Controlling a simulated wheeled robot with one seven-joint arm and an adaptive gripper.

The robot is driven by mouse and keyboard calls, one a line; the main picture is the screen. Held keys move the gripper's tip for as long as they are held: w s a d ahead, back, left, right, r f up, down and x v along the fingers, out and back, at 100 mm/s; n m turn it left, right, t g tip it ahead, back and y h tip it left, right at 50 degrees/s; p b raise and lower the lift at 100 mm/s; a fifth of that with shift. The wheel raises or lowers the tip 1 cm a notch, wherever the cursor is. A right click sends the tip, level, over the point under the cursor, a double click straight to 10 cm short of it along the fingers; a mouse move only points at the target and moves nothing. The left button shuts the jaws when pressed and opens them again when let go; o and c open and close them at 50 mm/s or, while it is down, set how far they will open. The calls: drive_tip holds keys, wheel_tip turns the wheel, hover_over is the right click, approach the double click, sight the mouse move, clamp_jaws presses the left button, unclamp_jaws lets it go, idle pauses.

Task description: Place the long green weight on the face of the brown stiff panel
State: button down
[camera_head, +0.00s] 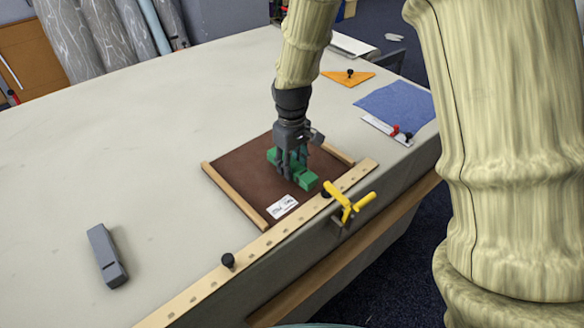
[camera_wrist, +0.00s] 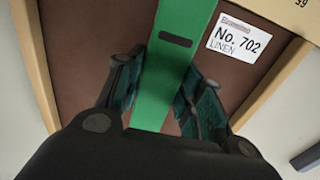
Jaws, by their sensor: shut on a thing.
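The long green weight (camera_head: 306,181) is in my gripper (camera_head: 290,165), over the face of the brown panel (camera_head: 245,180). In the wrist view the green weight (camera_wrist: 185,22) runs between the two fingers of my gripper (camera_wrist: 162,90), which are shut on its sides. The brown panel shows on both sides of it, with wooden strips along its edges and a white label (camera_wrist: 238,38) reading "No. 702 LINEN". I cannot tell whether the weight touches the panel. The weight's middle is hidden by my fingers in the head view.
A grey block (camera_head: 106,256) lies at left. A blue cloth (camera_head: 398,105) and orange triangle (camera_head: 347,78) lie at the back right. The left tabletop is mostly clear.

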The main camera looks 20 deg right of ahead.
sight(292, 164)
drive_tip(key=shift+f, duration=0.95)
drive_tip(key=c, duration=0.9)
unclamp_jaws()
drive_tip(key=shift+f, duration=0.15)
wheel_tip(292, 164, up, 12)
drive_tip(key=shift+r+b, duration=0.15)
drive_tip(key=shift+b, duration=0.65)
